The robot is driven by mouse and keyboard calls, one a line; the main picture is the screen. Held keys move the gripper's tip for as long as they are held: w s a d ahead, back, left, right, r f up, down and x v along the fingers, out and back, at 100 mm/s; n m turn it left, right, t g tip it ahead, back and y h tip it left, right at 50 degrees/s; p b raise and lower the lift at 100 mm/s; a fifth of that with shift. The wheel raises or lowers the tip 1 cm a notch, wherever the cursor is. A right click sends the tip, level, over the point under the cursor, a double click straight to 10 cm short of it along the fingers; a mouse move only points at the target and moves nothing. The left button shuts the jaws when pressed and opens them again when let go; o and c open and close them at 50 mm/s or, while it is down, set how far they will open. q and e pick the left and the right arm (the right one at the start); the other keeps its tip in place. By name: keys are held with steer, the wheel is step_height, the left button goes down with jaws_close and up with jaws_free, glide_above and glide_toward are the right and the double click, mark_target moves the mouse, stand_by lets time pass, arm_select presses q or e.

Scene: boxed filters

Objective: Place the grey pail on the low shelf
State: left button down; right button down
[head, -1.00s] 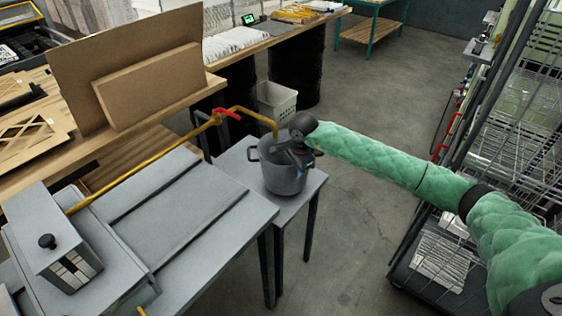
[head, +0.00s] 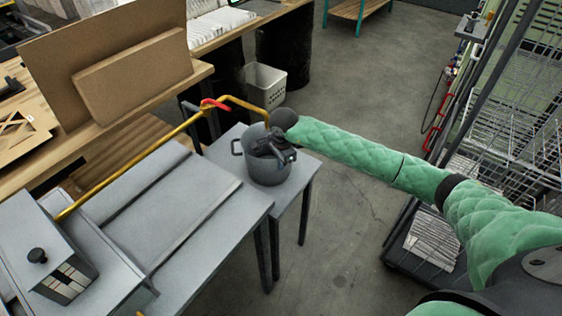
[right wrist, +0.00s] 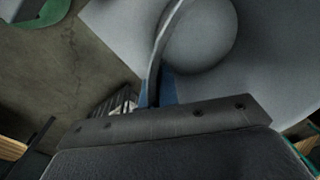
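My left gripper is out of view. Which shelf is the low shelf is not clear; a wire rack with a low dark platform (head: 399,262) stands at right.
A grey bench (head: 190,235) with a yellow pipe (head: 130,165) and red lever adjoins the pail's table at left. The pipe's end comes down close to the pail. A white basket (head: 265,88) stands on the floor behind. Open floor (head: 345,215) lies between table and rack.

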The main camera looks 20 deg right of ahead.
steer(key=shift+w+f, duration=0.15)
steer(key=c, duration=1.7)
jaws_free()
steer(key=shift+d, duration=0.1)
